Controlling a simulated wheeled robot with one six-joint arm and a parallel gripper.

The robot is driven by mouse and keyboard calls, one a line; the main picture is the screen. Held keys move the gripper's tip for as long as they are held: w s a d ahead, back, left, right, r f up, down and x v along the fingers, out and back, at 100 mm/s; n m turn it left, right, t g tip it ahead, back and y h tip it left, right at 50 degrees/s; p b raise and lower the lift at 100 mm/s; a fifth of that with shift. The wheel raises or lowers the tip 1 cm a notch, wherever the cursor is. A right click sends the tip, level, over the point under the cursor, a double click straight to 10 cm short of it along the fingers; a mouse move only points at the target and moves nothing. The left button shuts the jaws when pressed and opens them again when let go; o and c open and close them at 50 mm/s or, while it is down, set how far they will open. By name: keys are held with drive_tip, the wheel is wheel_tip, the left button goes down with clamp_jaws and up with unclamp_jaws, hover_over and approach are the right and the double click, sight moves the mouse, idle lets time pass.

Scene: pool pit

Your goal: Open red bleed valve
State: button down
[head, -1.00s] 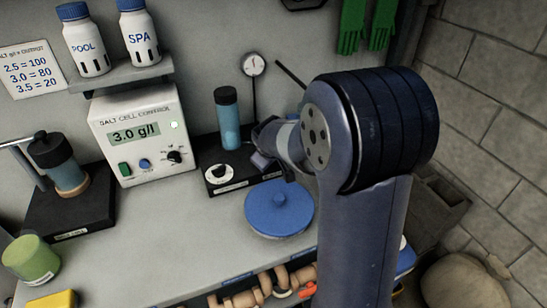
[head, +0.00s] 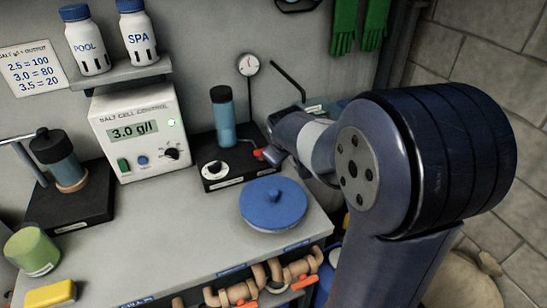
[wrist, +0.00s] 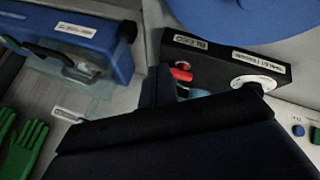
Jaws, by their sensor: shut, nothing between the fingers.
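The red bleed valve handle (head: 257,154) sits at the right end of a black base (head: 222,182), beside a blue cylinder (head: 223,120). In the wrist view the red handle (wrist: 181,73) shows near a label reading BLEED. My gripper (head: 272,156) is shut and empty, its tip close to the right of the handle. I cannot tell whether they touch. In the wrist view the dark gripper body fills the lower middle and hides part of the base.
A white dial (head: 214,170) is on the same base. A blue round lid (head: 273,204) lies in front on the grey bench (head: 165,240). A gauge (head: 248,65) stands behind. The salt cell control box (head: 138,132) is to the left. Pipes with orange handles run below the bench edge.

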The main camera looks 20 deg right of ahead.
drive_tip(key=r, duration=0.1)
drive_tip(key=s+d+r, duration=0.1)
drive_tip(key=r, duration=0.1)
drive_tip(key=shift+s+d, duration=0.25)
drive_tip(key=shift+d, duration=0.15)
